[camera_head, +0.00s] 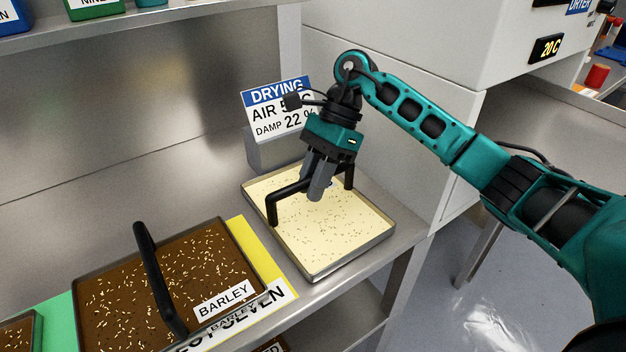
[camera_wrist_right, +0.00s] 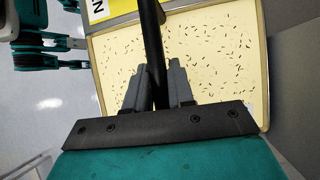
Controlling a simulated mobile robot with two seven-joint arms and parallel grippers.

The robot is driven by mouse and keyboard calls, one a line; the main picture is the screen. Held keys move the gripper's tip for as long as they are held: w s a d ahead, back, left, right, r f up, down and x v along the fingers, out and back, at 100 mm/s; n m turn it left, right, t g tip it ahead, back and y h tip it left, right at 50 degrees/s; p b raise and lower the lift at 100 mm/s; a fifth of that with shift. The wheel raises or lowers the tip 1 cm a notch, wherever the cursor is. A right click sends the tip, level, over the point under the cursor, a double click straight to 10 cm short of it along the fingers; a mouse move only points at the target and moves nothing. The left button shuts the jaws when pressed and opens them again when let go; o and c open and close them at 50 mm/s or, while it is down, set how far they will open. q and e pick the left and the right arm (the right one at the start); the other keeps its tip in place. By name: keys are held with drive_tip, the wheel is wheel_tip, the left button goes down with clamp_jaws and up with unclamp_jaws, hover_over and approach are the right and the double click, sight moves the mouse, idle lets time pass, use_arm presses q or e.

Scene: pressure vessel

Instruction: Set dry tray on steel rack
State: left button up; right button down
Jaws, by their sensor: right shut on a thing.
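A shallow metal tray (camera_head: 330,225) with a pale bed of dark specks sits on the steel counter in front of the drying sign. It also shows in the right wrist view (camera_wrist_right: 215,60). Its black handle (camera_head: 285,193) arches over it. My right gripper (camera_head: 316,192) is shut on the middle of this handle, which runs between the fingers in the right wrist view (camera_wrist_right: 150,30). I cannot see whether the tray is lifted at all. I cannot pick out a separate steel rack with certainty. My left gripper does not show in the head view.
A brown tray labelled barley (camera_head: 150,290) with a black handle stands to the left on a yellow-edged mat (camera_head: 258,255). The drying sign (camera_head: 280,110) stands behind the pale tray. A white dryer cabinet (camera_head: 400,45) is at the back right. A shelf (camera_head: 150,22) runs overhead.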

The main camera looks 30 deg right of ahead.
drive_tip(key=shift+f, duration=0.15)
drive_tip(key=c, duration=1)
unclamp_jaws()
drive_tip(key=shift+o, duration=0.2)
drive_tip(key=shift+r, duration=0.2)
drive_tip(key=v, duration=0.7)
drive_tip(key=shift+d+r, duration=0.15)
drive_tip(key=shift+r, duration=0.05)
